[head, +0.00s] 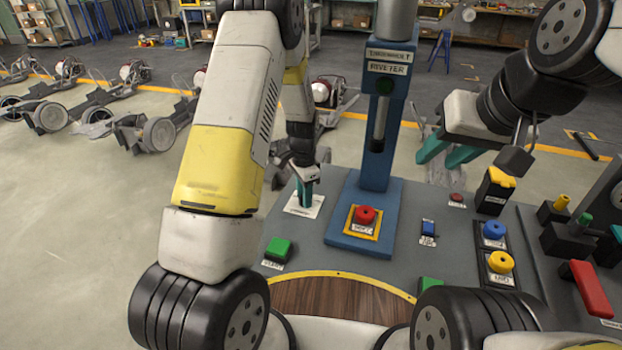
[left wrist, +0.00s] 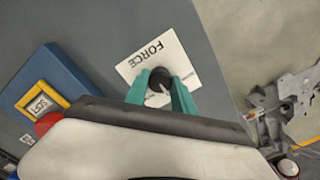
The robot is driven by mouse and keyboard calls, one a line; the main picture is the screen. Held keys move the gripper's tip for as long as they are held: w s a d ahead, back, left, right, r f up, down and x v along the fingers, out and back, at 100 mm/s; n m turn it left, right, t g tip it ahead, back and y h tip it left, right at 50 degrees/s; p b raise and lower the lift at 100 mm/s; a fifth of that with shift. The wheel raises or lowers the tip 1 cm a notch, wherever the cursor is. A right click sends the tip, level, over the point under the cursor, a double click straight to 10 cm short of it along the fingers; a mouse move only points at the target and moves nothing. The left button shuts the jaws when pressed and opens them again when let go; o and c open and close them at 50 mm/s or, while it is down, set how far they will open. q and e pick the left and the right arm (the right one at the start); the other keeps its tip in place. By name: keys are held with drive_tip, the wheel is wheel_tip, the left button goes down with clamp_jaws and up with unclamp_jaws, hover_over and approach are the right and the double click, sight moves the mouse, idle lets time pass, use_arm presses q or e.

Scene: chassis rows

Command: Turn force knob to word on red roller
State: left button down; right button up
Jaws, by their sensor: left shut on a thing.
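The force knob (left wrist: 160,83) is a small dark round knob with a light pointer line, on a white plate marked FORCE (left wrist: 148,55). Smaller words on the plate are too small to read. My left gripper (left wrist: 162,98) is shut on the knob, one teal finger on each side; it also shows in the head view (head: 305,192) above the white plate (head: 303,208). The red roller (head: 366,215) sits in a yellow frame on the blue riveter base; its label seems to read SOFT. My right gripper (head: 455,155) is open and empty, above the back right of the bench.
The blue riveter column (head: 377,130) stands right of the knob. A green button (head: 279,249), a blue switch (head: 428,228), blue (head: 494,229) and yellow (head: 501,262) rollers and a red lever (head: 591,288) are on the grey bench. Chassis rows stand on the floor behind.

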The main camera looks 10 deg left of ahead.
use_arm(q)
drive_tip(key=n, duration=1.1)
idle(0.3)
drive_tip(key=shift+n, duration=0.4)
drive_tip(key=c, duration=1.1)
unclamp_jaws()
drive_tip(key=shift+o, duration=0.2)
drive_tip(key=shift+r, duration=0.1)
wheel_tip(320, 180, up, 8)
drive_tip(key=shift+f, duration=0.15)
